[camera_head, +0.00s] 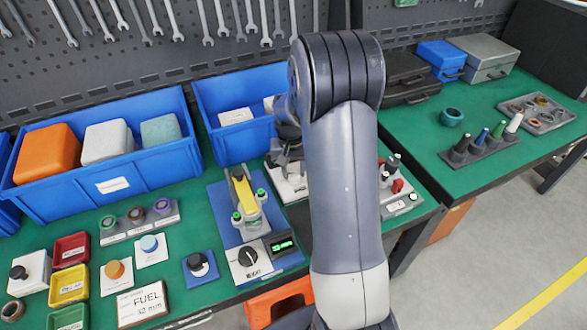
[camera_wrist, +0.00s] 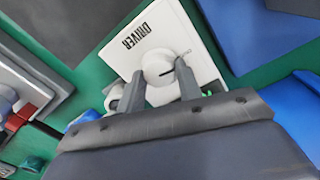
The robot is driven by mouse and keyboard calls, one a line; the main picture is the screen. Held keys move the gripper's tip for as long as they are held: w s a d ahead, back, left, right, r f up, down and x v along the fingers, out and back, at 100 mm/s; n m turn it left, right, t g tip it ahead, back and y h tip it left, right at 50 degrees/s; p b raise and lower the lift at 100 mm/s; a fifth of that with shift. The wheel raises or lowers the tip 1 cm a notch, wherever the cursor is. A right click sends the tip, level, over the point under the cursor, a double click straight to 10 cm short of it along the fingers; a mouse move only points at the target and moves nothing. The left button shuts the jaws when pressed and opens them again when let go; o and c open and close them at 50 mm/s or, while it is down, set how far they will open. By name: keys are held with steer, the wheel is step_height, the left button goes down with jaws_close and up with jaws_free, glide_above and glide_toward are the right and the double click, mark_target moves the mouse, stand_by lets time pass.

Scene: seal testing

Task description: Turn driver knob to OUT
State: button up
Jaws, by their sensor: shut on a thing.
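The driver box (camera_wrist: 192,32) is a white block marked DRIVER in the wrist view. Its round white knob (camera_wrist: 157,66) has a dark pointer line, directed toward the picture's right. My gripper (camera_wrist: 159,74) is shut on the knob, one finger on each side. Small lettering beside the knob is too blurred to read. In the head view, the white driver box (camera_head: 291,189) is partly hidden behind my arm, and my gripper's fingertips are hard to make out there.
Left of the driver box is a blue fixture (camera_head: 219,198) with a yellow lever and a dial unit (camera_head: 247,256) with a lit green display. A blue bin (camera_head: 208,93) stands behind. Red and dark parts (camera_head: 397,186) stand close by on the right.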

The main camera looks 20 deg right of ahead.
mark_target(292, 173)
steer(key=o, duration=1)
steer(key=shift+c, duration=0.2)
step_height(292, 173, up, 11)
steer(key=shift+a, duration=0.2)
steer(key=shift+w+f, duration=0.1)
